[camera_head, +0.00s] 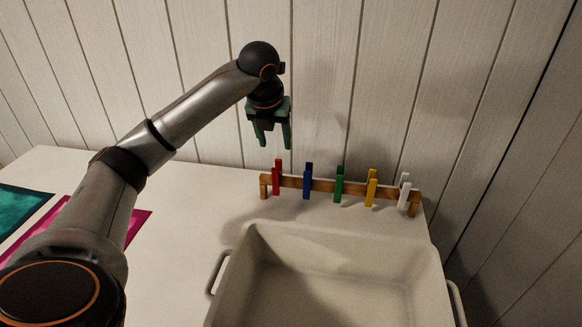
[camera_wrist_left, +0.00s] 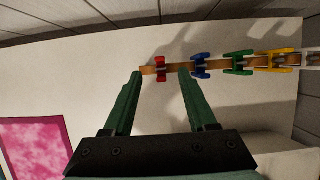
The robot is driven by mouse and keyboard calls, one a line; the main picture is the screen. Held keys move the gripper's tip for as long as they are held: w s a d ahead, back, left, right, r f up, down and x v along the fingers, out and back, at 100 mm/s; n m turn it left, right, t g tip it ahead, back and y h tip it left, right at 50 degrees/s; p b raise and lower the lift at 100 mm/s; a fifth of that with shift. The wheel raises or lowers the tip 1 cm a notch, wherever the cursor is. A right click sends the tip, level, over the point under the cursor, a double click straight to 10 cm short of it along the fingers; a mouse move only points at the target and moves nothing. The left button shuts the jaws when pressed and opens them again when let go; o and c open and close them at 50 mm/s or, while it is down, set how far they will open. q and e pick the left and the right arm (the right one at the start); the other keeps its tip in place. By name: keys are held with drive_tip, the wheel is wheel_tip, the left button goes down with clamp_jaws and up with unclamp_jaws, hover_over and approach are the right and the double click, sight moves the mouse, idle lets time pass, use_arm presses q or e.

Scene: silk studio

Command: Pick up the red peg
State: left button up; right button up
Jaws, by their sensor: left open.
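The red peg (camera_head: 277,177) is clipped upright at the left end of a wooden rail (camera_head: 326,186) at the back of the table. My left gripper (camera_head: 273,142) is open and empty, above the red peg and apart from it. In the left wrist view the red peg (camera_wrist_left: 160,69) shows between the tips of my two green fingers (camera_wrist_left: 158,76), slightly beyond them. My right gripper is in neither view.
Blue (camera_head: 308,181), green (camera_head: 339,184), yellow (camera_head: 371,188) and white (camera_head: 404,191) pegs stand along the same rail. A beige bin (camera_head: 262,232) with side handles is in front. Pink (camera_head: 136,225) and teal (camera_head: 20,207) cloths lie left. A panelled wall (camera_head: 380,80) rises close behind.

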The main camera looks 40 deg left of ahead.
sight(279, 165)
use_arm(q)
drive_tip(key=b+x, duration=0.1)
drive_tip(key=x, duration=1.1)
drive_tip(key=shift+f, duration=0.25)
clamp_jaws()
